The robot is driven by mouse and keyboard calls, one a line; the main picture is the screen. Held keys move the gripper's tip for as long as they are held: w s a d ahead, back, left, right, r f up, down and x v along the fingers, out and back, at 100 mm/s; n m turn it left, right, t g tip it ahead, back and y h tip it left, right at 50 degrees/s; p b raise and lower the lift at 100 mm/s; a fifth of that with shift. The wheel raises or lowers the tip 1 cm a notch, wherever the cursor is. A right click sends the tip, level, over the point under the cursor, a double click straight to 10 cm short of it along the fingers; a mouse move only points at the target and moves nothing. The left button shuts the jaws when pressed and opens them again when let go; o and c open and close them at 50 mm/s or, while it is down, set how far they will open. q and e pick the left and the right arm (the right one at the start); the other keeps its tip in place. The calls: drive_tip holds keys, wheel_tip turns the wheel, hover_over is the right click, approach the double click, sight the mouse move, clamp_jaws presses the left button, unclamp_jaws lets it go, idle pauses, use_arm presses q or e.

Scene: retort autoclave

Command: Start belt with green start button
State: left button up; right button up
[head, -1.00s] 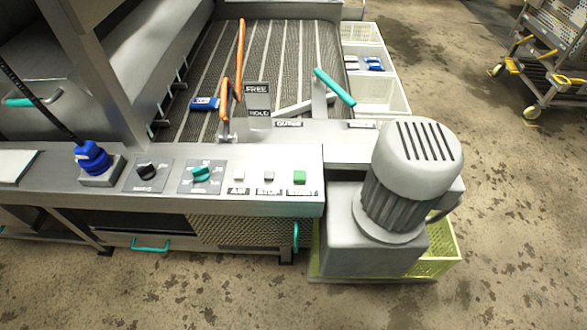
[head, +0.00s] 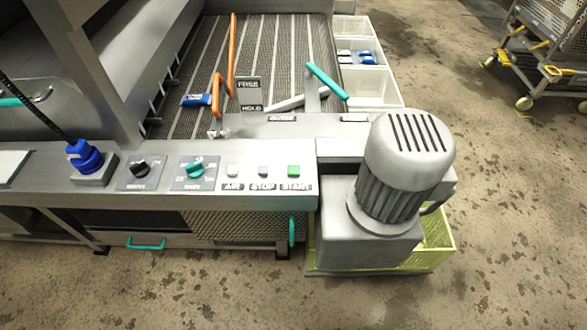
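The green start button (head: 294,171) sits on the metal control panel (head: 220,198), above a label reading START. To its left are a grey stop button (head: 263,171) and a white air button (head: 233,171), each with its own label. The belt (head: 270,55) is a dark ribbed surface with pale lines behind the panel, and a blue item (head: 196,100) lies on it. Neither of my grippers shows in the head view.
A grey motor (head: 402,165) stands right of the panel above a yellow-green crate (head: 436,240). White bins (head: 372,87) line the belt's right side. An orange lever (head: 233,55) and a teal-handled lever (head: 327,79) rise behind the panel. Floor at right is open before a cart (head: 545,60).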

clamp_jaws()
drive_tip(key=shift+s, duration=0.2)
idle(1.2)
